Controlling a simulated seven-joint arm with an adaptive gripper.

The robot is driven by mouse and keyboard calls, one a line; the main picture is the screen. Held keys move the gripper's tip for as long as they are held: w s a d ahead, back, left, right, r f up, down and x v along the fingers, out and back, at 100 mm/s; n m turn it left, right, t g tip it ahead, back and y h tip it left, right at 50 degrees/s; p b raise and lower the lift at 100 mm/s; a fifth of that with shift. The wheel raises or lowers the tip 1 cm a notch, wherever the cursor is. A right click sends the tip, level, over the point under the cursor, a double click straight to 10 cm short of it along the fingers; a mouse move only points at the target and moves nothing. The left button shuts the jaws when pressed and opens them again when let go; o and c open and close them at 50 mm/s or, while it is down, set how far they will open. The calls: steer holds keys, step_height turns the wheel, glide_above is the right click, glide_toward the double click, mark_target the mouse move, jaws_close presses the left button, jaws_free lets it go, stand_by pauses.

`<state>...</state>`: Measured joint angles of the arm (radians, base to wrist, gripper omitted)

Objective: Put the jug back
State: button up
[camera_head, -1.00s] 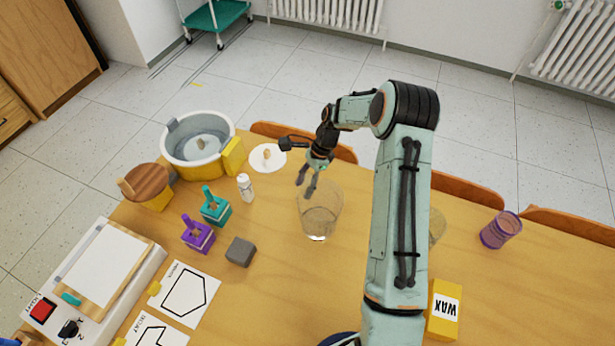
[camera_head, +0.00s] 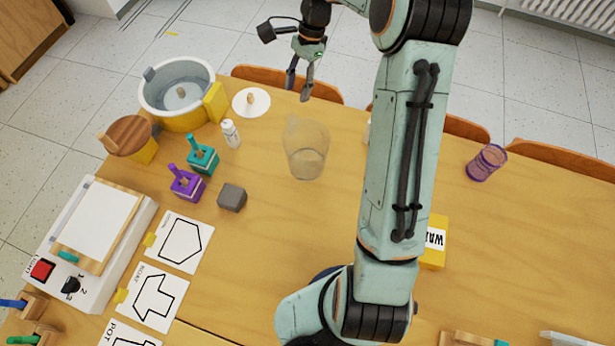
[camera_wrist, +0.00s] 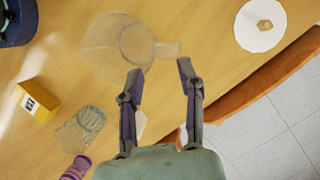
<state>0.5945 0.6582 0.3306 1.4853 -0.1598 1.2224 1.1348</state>
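The jug (camera_head: 305,152) is clear and stands upright on the wooden table. The wrist view shows the jug (camera_wrist: 112,45) from above, with its handle or spout (camera_wrist: 166,49) pointing right. My gripper (camera_head: 298,90) is just beyond the jug's far side in the head view and appears apart from it. In the wrist view my gripper (camera_wrist: 159,68) has its two fingers spread with nothing between them. The jug's projecting part lies just ahead of the fingertips; the height gap is hard to judge.
A yellow-and-grey pot (camera_head: 180,98), white disc (camera_head: 251,102), white bottle (camera_head: 230,134) and grey block (camera_head: 232,197) stand left of the jug. A purple tumbler (camera_head: 486,163) and yellow WAX box (camera_head: 434,242) are right. Another clear vessel (camera_wrist: 80,130) shows in the wrist view. Chairs line the far edge.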

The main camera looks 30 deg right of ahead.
steer(key=s+a+r+n+h, duration=0.2)
steer(key=s+a+r+n, duration=0.3)
steer(key=s+a+r, duration=0.15)
steer(key=s+a+n, duration=0.2)
steer(key=s+n, duration=0.3)
steer(key=s, duration=0.5)
steer(key=s+a+n+t, duration=0.1)
steer(key=s+a+n, duration=0.1)
steer(key=s+n, duration=0.4)
steer(key=s, duration=0.4)
steer(key=shift+a+h, duration=0.3)
steer(key=shift+h, duration=0.1)
